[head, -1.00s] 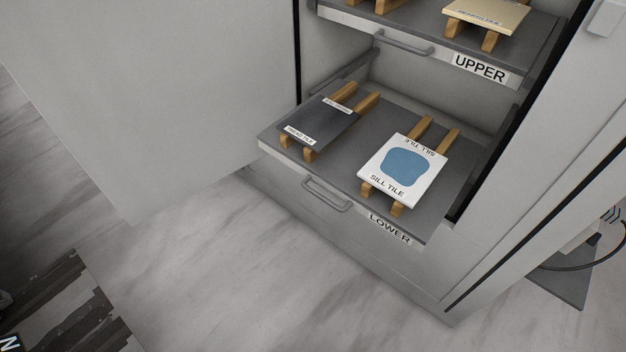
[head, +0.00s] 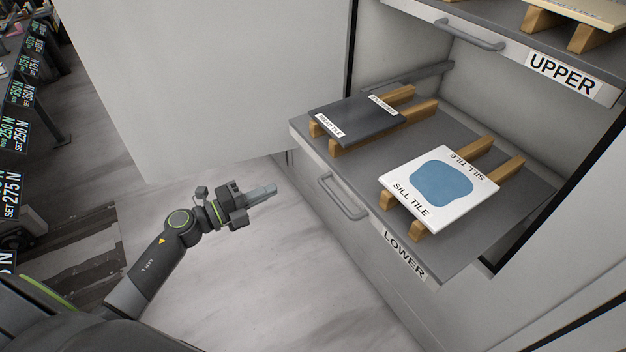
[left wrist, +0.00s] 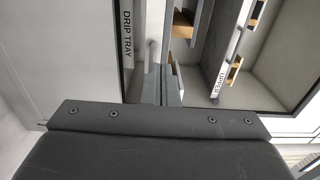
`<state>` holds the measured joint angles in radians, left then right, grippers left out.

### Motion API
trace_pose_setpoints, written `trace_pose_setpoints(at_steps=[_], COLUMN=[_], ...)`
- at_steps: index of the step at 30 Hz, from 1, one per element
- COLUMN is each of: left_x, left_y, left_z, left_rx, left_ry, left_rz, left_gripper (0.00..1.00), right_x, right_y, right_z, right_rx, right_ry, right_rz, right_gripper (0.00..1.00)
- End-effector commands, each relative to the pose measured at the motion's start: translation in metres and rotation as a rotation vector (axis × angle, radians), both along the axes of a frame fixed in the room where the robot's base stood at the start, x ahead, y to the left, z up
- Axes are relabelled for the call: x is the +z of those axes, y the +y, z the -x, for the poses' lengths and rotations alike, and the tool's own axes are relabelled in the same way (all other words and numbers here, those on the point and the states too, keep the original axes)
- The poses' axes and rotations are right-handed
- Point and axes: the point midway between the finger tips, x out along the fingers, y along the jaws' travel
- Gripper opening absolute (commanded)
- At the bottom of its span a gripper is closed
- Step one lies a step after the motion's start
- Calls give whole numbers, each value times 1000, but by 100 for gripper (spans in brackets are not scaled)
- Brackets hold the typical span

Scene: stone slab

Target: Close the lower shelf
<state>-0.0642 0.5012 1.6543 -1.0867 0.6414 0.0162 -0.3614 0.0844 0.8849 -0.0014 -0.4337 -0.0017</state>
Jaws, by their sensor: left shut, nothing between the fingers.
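The lower shelf (head: 468,140) is a dark grey pull-out tray and stands pulled out of the cabinet. Its front carries a bar handle (head: 342,197) and a LOWER label (head: 404,254). On it, a dark tile (head: 355,120) and a white sill tile (head: 437,184) with a blue patch rest on wooden strips. My left gripper (head: 272,189) is shut and empty, left of the handle and apart from it. Its fingers also show in the left wrist view (left wrist: 161,86). My right gripper is not in view.
The upper shelf (head: 480,32) is above, with an UPPER label (head: 563,72). A large pale panel (head: 210,80) stands left of the shelf opening. Light floor (head: 290,290) lies clear before the cabinet. The left wrist view shows a DRIP TRAY label (left wrist: 127,35).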

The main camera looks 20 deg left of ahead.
Motion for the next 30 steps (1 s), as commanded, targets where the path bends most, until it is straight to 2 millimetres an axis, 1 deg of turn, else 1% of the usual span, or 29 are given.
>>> trace_pose_setpoints(at_steps=[5, 15, 18, 24, 30], left_x=[3, 2, 1, 0, 0], left_y=[-14, -59, -69, -82, -84], left_z=[-18, -75, -89, -105, -109], left_rx=[0, 2, 2, 4, 4], left_ry=[-3, -1, 0, 2, 2], left_rz=[5, 6, 5, 4, 2], left_gripper=[0, 0, 0, 0, 0], right_x=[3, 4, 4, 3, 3], right_y=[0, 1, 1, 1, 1], right_z=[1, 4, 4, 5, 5], right_rx=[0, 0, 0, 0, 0], right_ry=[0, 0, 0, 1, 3], right_rz=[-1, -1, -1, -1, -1], right_gripper=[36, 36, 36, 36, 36])
